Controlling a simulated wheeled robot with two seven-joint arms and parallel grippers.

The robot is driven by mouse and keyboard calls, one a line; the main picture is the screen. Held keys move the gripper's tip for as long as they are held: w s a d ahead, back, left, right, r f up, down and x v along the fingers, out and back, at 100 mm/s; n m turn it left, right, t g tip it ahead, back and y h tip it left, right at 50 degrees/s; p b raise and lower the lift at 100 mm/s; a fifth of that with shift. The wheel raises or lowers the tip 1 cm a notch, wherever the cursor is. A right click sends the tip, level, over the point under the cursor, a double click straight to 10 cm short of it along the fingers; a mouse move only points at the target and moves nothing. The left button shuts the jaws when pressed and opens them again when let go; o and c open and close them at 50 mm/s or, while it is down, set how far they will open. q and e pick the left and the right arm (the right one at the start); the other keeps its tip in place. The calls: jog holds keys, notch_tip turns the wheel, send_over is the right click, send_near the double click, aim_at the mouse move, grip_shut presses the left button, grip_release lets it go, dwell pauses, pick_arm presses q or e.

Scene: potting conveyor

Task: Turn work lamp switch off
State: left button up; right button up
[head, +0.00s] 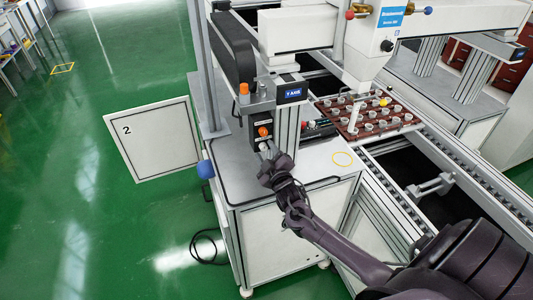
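A dark control box (258,127) stands on the bench beside a metal post. It carries an orange knob (264,132) and a white knob (265,145) below it, with small labels too small to read. I cannot tell which one is the work lamp switch or how it is set. My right gripper (268,157) reaches up from the lower right and is right at the white knob, its fingertips small and partly merged with the dark box. I cannot tell whether it touches the knob or how far its fingers are apart. My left gripper is not in view.
A brown tray (347,124) with several small pots lies on the conveyor (440,150) under a white hopper (368,50). An open panel marked 2 (155,150) juts out left of the bench (300,190). A black cable (207,242) lies on the green floor.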

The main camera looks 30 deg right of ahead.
jog(key=shift+s+f, duration=0.1)
jog(key=shift+s, duration=0.1)
jog(key=b+v, duration=0.2)
jog(key=v, duration=0.5)
jog(key=shift+s, duration=0.2)
jog(key=shift+a, duration=0.1)
